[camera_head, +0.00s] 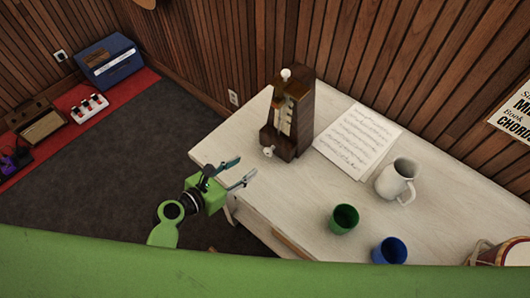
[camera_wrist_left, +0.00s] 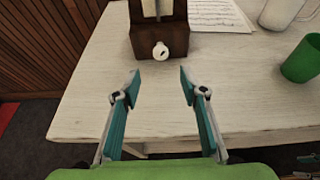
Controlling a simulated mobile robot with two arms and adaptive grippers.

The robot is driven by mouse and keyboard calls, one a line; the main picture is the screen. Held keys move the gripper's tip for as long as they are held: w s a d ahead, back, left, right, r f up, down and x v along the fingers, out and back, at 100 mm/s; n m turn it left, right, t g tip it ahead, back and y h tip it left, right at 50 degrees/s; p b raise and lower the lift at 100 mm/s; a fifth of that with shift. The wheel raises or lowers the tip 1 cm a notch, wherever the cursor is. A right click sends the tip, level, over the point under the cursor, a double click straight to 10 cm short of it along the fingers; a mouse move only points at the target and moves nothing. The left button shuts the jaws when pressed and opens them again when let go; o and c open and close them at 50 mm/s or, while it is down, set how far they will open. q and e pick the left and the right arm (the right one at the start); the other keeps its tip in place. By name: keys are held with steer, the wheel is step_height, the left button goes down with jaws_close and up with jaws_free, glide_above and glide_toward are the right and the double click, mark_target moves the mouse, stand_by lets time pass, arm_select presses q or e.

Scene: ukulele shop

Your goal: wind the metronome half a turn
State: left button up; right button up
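The metronome (camera_head: 289,112) is a dark wooden, tapered box standing upright near the left end of the white table. A white winding knob (camera_head: 268,152) sticks out low on its near side, and a white piece sits at its top. In the left wrist view the knob (camera_wrist_left: 160,51) is straight ahead on the dark base (camera_wrist_left: 145,41). My left gripper (camera_head: 244,170) is open and empty at the table's left edge, short of the knob and apart from it. Its two fingers also show in the left wrist view (camera_wrist_left: 160,77), one on each side of the knob's line. My right gripper is not in view.
Sheet music (camera_head: 358,140) lies right of the metronome. A white jug (camera_head: 397,181), a green cup (camera_head: 343,219) and a blue cup (camera_head: 389,251) stand farther right on the table (camera_head: 290,205). A wood-slat wall is behind. The tabletop before the knob is clear.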

mark_target(267, 153)
arm_select(q)
steer(key=x, duration=1.1)
steer(key=shift+w+d+f, duration=0.2)
steer(key=shift+w, duration=0.05)
steer(key=c, duration=1.1)
